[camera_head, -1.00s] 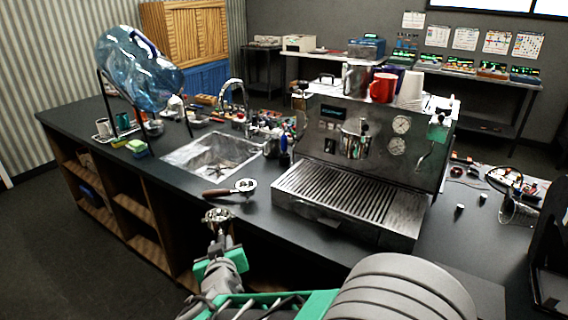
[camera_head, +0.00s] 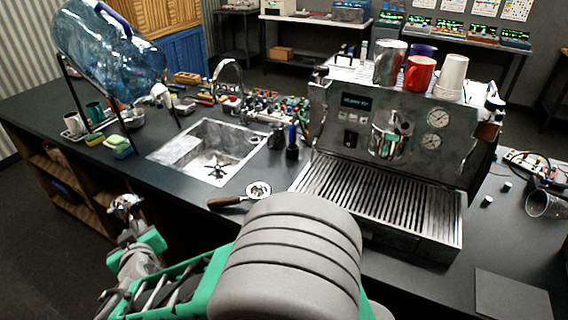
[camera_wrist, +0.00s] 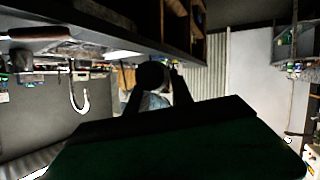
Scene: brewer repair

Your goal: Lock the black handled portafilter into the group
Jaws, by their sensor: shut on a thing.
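My gripper (camera_head: 128,228) is at the lower left of the head view, shut on the black handled portafilter (camera_head: 125,203). The portafilter's metal basket end points up and away from the fingers, off the front side of the counter. Its handle is mostly hidden by the gripper. In the wrist view, a dark round end of the portafilter (camera_wrist: 152,75) shows between the two dark fingers. The espresso machine (camera_head: 345,125) stands on the counter to the right, well apart from the gripper. Its group (camera_head: 390,138) is on the front face, above the slatted drip tray (camera_head: 375,198).
Another portafilter with a brown wooden handle (camera_head: 228,201) lies on the counter (camera_head: 185,205) between the sink (camera_head: 212,150) and the machine. A large blue water bottle (camera_head: 110,50) leans in a stand at the left. A red cup (camera_head: 419,73) stands on the machine.

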